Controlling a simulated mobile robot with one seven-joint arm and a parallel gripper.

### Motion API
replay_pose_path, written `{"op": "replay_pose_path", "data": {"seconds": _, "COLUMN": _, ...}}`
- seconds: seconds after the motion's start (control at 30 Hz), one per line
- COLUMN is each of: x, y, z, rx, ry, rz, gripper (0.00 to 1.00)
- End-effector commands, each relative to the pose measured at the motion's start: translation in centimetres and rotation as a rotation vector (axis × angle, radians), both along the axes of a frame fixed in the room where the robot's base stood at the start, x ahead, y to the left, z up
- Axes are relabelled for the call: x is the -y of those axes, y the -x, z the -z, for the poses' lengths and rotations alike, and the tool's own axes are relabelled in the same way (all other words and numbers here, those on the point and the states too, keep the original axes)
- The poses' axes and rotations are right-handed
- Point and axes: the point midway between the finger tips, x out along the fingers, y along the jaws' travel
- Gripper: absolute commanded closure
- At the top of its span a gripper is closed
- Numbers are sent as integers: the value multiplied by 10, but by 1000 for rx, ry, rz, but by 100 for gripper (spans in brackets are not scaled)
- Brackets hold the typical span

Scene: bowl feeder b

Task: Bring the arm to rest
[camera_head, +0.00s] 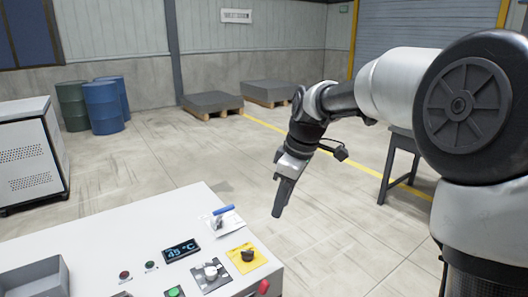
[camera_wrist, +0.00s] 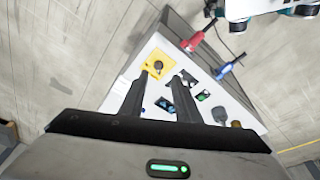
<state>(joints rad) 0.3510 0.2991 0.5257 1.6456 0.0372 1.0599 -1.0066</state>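My gripper (camera_head: 279,207) hangs fingers-down in the head view, in the air beyond the right edge of the white control console (camera_head: 110,249). In the wrist view its two fingers (camera_wrist: 162,74) stand apart with an empty gap between them. The console lies below the fingers in that view. My arm reaches in from the right, bent downward at the wrist. I see no contact between the gripper and the console.
The console carries a black knob on a yellow plate (camera_head: 235,263), a blue-handled switch (camera_head: 223,210), a display (camera_head: 181,250) and buttons. Blue barrels (camera_head: 103,108), loaded pallets (camera_head: 212,103) and a dark stand (camera_head: 402,146) are farther off. Open floor lies behind the gripper.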

Motion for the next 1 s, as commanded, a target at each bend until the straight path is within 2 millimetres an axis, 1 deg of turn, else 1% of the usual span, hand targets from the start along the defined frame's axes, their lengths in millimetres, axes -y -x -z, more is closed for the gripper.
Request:
{"op": "replay_pose_path", "data": {"seconds": 0.03, "x": 6, "y": 18, "z": -24, "rx": 24, "ry": 40, "rz": 85, "gripper": 70}}
{"op": "replay_pose_path", "data": {"seconds": 0.1, "x": 18, "y": 41, "z": -45, "rx": 56, "ry": 68, "rz": 233, "gripper": 70}}
{"op": "replay_pose_path", "data": {"seconds": 0.17, "x": 29, "y": 62, "z": -62, "rx": 90, "ry": 72, "rz": 363, "gripper": 70}}
{"op": "replay_pose_path", "data": {"seconds": 0.2, "x": 37, "y": 77, "z": -74, "rx": 113, "ry": 66, "rz": 448, "gripper": 70}}
{"op": "replay_pose_path", "data": {"seconds": 0.27, "x": 48, "y": 99, "z": -90, "rx": 150, "ry": 41, "rz": 579, "gripper": 70}}
{"op": "replay_pose_path", "data": {"seconds": 0.3, "x": 55, "y": 115, "z": -98, "rx": 169, "ry": 20, "rz": 658, "gripper": 70}}
{"op": "replay_pose_path", "data": {"seconds": 0.33, "x": 59, "y": 129, "z": -102, "rx": 178, "ry": 6, "rz": 708, "gripper": 70}}
{"op": "replay_pose_path", "data": {"seconds": 0.4, "x": 68, "y": 161, "z": -106, "rx": 194, "ry": -31, "rz": 818, "gripper": 70}}
{"op": "replay_pose_path", "data": {"seconds": 0.5, "x": 78, "y": 199, "z": -106, "rx": 207, "ry": -98, "rz": 955, "gripper": 70}}
{"op": "replay_pose_path", "data": {"seconds": 0.6, "x": 83, "y": 228, "z": -98, "rx": 205, "ry": -147, "rz": 1045, "gripper": 70}}
{"op": "replay_pose_path", "data": {"seconds": 0.63, "x": 84, "y": 235, "z": -95, "rx": 202, "ry": -154, "rz": 1062, "gripper": 70}}
{"op": "replay_pose_path", "data": {"seconds": 0.7, "x": 85, "y": 247, "z": -89, "rx": 198, "ry": -168, "rz": 1093, "gripper": 70}}
{"op": "replay_pose_path", "data": {"seconds": 0.8, "x": 86, "y": 255, "z": -84, "rx": 194, "ry": -177, "rz": 1114, "gripper": 70}}
{"op": "replay_pose_path", "data": {"seconds": 1.0, "x": 86, "y": 257, "z": -82, "rx": 191, "ry": -178, "rz": 1118, "gripper": 70}}
